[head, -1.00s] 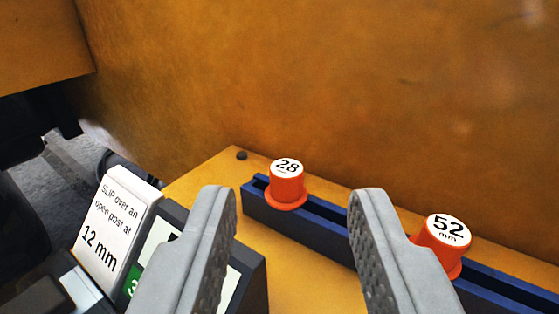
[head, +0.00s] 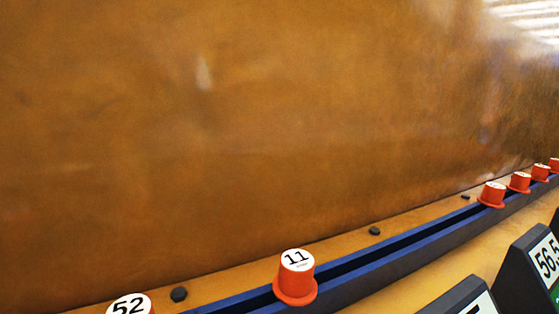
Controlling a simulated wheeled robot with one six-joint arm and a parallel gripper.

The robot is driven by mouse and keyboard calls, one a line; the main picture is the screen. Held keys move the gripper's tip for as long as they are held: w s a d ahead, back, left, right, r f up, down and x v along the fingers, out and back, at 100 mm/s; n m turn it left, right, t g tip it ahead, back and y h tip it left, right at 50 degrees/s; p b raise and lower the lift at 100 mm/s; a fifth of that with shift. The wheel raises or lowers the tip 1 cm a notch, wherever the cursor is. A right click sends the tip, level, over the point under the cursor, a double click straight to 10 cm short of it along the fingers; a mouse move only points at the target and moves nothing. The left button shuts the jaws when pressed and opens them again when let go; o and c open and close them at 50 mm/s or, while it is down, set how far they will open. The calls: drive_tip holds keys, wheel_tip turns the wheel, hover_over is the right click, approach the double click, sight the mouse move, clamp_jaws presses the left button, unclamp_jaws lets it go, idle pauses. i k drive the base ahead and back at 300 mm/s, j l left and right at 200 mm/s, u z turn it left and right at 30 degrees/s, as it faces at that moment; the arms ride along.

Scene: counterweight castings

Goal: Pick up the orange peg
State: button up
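Several orange pegs with white caps stand along a blue slotted rail (head: 400,252). The nearest full one is an orange peg marked 11 (head: 295,287), upright at the bottom middle. Another orange peg marked 52 (head: 130,305) is cut off by the bottom edge at left. Farther right along the rail stand an orange peg (head: 491,196), a second (head: 520,183), a third (head: 540,173) and one at the right edge (head: 554,165); their cap marks are too small to read. My gripper is not in view now.
A large orange-brown wall (head: 250,130) rises behind the rail. A dark sign stand reading 56.5 (head: 545,262) and another sign stand (head: 470,300) are at the lower right. Dark studs (head: 374,231) dot the ledge. The rail is empty between peg 11 and the far pegs.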

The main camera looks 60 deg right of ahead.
sight(540, 173)
drive_tip(key=k+z, duration=0.1)
drive_tip(key=z, duration=2.95)
drive_tip(key=i+l+z, duration=0.1)
drive_tip(key=i+l, duration=0.65)
drive_tip(key=i, duration=0.25)
drive_tip(key=i+l+z, duration=0.15)
drive_tip(key=i+l, duration=0.25)
drive_tip(key=i, duration=0.05)
